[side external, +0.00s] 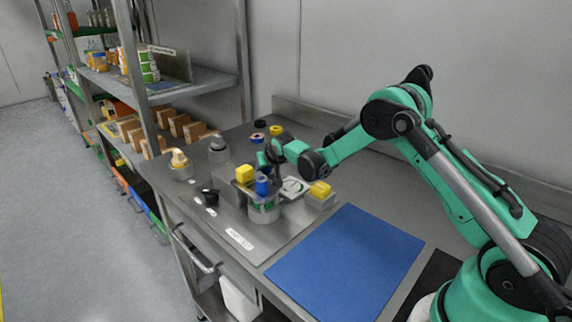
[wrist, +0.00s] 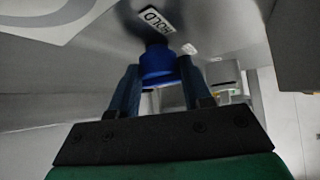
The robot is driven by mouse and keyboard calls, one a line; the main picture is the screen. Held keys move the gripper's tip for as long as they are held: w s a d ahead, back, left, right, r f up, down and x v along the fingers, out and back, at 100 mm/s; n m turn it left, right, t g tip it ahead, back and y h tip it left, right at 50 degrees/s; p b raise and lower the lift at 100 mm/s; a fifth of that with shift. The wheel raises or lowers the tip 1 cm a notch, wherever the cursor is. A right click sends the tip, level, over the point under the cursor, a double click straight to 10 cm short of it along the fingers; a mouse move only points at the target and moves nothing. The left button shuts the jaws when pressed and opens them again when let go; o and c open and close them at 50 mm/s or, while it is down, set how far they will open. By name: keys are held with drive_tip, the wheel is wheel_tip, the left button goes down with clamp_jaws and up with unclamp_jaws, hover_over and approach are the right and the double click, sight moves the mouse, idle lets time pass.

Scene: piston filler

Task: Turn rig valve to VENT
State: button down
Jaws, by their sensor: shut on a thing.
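The rig valve appears as a blue knob (wrist: 158,62) in the wrist view, with a tag reading HOLD (wrist: 154,20) beside it. My gripper (wrist: 158,76) has one dark finger on each side of the knob and is shut on it. In the side view, my gripper (side external: 268,161) is low over the rig plate (side external: 222,222), and a blue part (side external: 262,184) shows just below it, above a jar with a green label (side external: 263,208). The fingers' contact is hard to see there. I see no VENT label that I can read.
A black knob (side external: 210,196) and a gold-topped container (side external: 180,164) are to the left. A blue mat (side external: 346,262) lies clear at the front right. Metal shelving (side external: 185,85) stands behind on the left.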

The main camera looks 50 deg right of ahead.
drive_tip(key=shift+m+h, duration=0.4)
drive_tip(key=shift+m, duration=0.1)
drive_tip(key=shift+c, duration=1.9)
unclamp_jaws()
